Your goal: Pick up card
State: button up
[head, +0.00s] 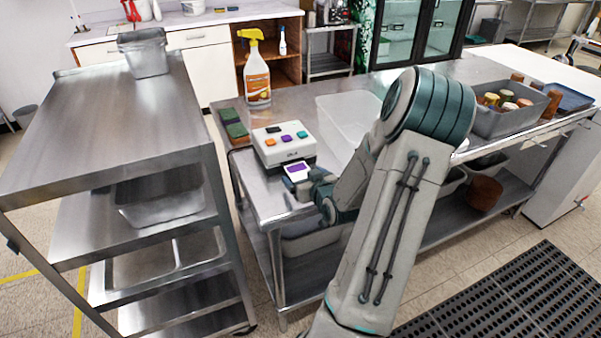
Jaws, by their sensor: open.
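A small white card with a purple patch (298,170) shows at the front of a white box-shaped device (285,142) with coloured buttons on the steel table. I cannot tell whether the card sits in the device or rests against it. My gripper (301,183) is open right at the card's near side, low over the table's front left corner. The fingers are small and dark here, and I cannot tell whether they touch the card. My arm hides part of the table to the right.
A steel shelf cart (110,125) stands close on the left.

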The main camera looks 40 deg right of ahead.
aim_at(301, 174)
jog(key=shift+x, duration=1.5)
jog(key=c, duration=1)
jog(key=shift+c, duration=0.2)
jog(key=shift+r, duration=0.15)
